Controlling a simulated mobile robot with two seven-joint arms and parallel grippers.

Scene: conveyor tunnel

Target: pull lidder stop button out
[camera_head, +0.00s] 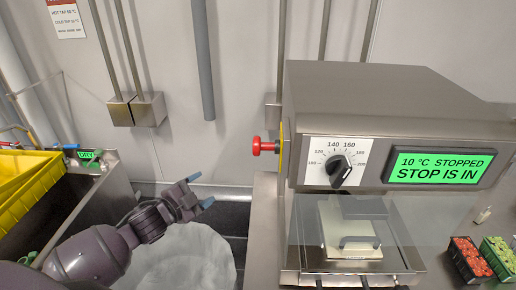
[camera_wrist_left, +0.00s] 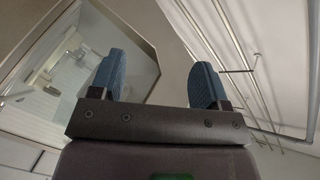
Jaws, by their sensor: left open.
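The lidder (camera_head: 385,105) is a steel machine at the right of the head view. Its red stop button (camera_head: 264,146) sticks out from the left side, on a yellow plate. The green display (camera_head: 438,167) reads "10 °C STOPPED" and "STOP IS IN". My left gripper (camera_head: 202,192) is open and empty, to the left of and lower than the button, well apart from it. Its two blue fingers also show spread in the left wrist view (camera_wrist_left: 155,85), with nothing between them. My right gripper is not in view.
A black dial (camera_head: 340,171) sits on the lidder front above a clear-covered tray. A yellow crate (camera_head: 28,185) stands in a steel sink or bench at the left. Punnets of red (camera_head: 468,258) and green fruit lie at the right. Space between gripper and button looks free.

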